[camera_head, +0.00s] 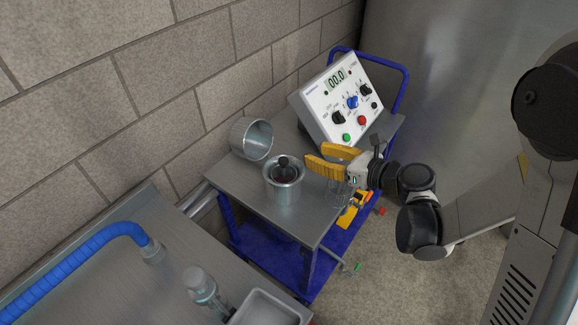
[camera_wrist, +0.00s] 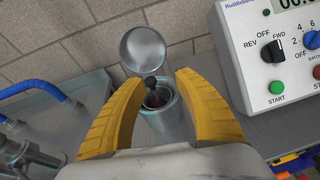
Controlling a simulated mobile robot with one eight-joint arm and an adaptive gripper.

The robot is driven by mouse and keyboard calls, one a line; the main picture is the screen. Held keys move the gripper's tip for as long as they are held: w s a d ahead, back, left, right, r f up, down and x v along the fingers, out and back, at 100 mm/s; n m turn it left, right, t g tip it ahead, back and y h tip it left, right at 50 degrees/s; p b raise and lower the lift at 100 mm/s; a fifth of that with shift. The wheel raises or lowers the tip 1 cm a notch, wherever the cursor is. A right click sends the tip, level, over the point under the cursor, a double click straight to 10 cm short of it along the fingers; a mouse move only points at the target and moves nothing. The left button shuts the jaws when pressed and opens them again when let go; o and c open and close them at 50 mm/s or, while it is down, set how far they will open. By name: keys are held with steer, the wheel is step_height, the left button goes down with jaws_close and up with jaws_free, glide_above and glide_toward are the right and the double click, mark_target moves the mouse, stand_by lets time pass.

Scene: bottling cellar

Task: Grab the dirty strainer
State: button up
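My gripper (camera_head: 316,154) is open and empty, its two yellow fingers pointing left above the cart top. In the wrist view, the fingers (camera_wrist: 160,80) frame a metal canister (camera_wrist: 163,117) with nothing between them. The canister also shows in the head view (camera_head: 285,191), upright on the cart, to the left of and below the fingertips. A dark round knob (camera_head: 283,161) and dark reddish matter show in its mouth; I cannot tell whether this is the dirty strainer.
A clear glass vessel (camera_head: 338,192) stands partly behind my gripper. A control box (camera_head: 340,103) with dials sits on the cart's back right. The cart (camera_head: 240,193) stands by a brick wall. A steel counter (camera_head: 120,265) with a blue hose (camera_head: 85,250) is at lower left.

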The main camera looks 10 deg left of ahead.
steer(key=n+g, duration=0.1)
steer(key=n, duration=0.1)
glide_toward(284, 166)
steer(key=w, duration=0.1)
steer(key=shift+g, duration=0.4)
steer(key=x, duration=0.2)
steer(key=b+x, duration=0.1)
steer(key=x, duration=0.2)
steer(key=shift+f, duration=0.35)
steer(key=b+x, duration=0.2)
steer(key=x, duration=0.3)
steer(key=shift+a+f+b, duration=0.15)
steer(key=shift+f+b, duration=0.05)
steer(key=shift+b, duration=0.1)
steer(key=shift+r, duration=0.1)
jaws_close()
